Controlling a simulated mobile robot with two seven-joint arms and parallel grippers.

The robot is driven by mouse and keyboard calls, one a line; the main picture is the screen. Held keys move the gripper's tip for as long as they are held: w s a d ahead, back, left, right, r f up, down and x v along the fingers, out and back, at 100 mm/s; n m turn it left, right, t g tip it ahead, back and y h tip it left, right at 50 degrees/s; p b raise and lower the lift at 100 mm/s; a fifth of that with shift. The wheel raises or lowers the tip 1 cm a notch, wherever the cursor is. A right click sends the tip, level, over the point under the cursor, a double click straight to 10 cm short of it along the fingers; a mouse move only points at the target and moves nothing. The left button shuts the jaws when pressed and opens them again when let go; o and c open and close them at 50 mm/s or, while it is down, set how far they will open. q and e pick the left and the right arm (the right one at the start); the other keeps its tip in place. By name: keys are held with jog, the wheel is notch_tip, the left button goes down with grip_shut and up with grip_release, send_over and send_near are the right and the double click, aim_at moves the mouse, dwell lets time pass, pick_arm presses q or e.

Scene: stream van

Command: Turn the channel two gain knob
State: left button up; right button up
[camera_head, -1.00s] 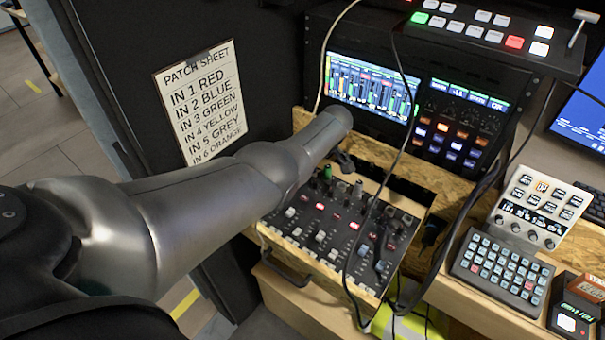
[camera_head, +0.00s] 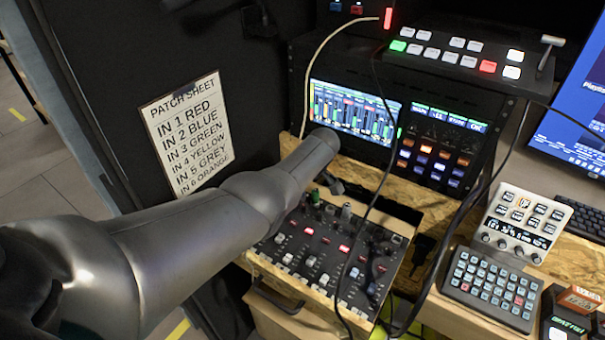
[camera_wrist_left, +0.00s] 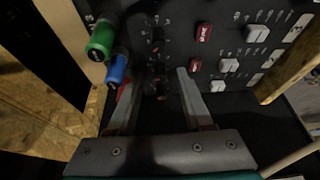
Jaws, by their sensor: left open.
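The mixer (camera_head: 318,262) is a dark panel with rows of small knobs, red lit buttons and pale caps, set in a wooden console. My left arm covers its far left part in the head view. My left gripper (camera_wrist_left: 159,74) is open, its two fingers pointing at the mixer panel in the left wrist view. A small dark knob (camera_wrist_left: 160,88) shows between the fingers; I cannot tell whether they touch it. I cannot read which channel it belongs to. A green plug (camera_wrist_left: 103,38) and a blue plug (camera_wrist_left: 117,69) stand just left of the fingers. A red plug is partly hidden behind the left finger.
Dark cables (camera_head: 366,220) hang across the mixer. A rack with lit screens (camera_head: 352,108) stands behind it. A button keypad (camera_head: 492,288) and a small control panel (camera_head: 520,226) are at the right. A patch sheet (camera_head: 186,135) hangs on the dark panel at left.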

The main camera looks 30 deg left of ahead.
pick_arm(q)
jog(key=p+v, duration=0.6)
jog(key=v, duration=0.8)
jog(key=shift+r, duration=0.15)
